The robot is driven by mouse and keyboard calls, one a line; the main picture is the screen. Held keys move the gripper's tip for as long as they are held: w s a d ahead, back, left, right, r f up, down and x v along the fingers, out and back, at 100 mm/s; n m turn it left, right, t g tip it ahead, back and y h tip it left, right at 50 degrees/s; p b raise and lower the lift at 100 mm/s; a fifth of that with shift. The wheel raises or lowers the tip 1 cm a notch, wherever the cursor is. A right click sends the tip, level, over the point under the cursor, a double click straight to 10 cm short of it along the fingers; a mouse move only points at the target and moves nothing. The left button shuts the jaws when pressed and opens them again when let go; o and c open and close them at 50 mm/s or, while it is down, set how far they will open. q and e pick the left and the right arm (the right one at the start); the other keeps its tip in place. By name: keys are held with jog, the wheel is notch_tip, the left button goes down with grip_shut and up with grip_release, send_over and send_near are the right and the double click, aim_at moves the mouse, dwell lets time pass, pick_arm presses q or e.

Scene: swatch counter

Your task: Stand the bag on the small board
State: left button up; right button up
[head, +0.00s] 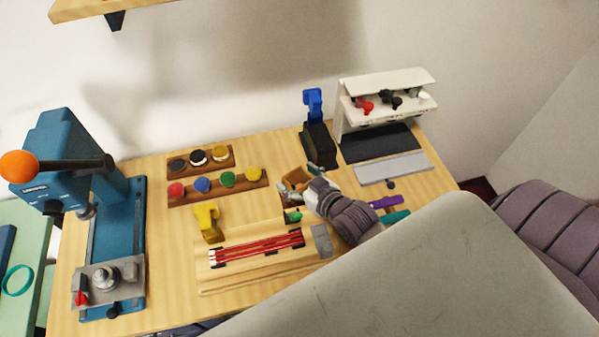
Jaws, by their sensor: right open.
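A small brown, box-like thing (295,179), which may be the bag, is on the wooden counter near the middle. My gripper hides part of it. My right gripper (309,190) is open at its right side; I cannot tell whether they touch. I cannot tell for certain which piece is the small board. A flat light-grey board (392,167) lies in front of a dark mat at the right, with nothing standing on it. My left gripper is not in view.
A blue press (95,245) with an orange knob stands at left. Racks of coloured discs (215,189), a yellow tool (207,222) and a wooden block with red strips (225,283) fill the middle. A black-and-blue device (318,145) and a white shelf unit (350,88) stand behind.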

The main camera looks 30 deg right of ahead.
jog(key=b+v, duration=0.2)
jog(key=v, duration=1)
dwell(0.3)
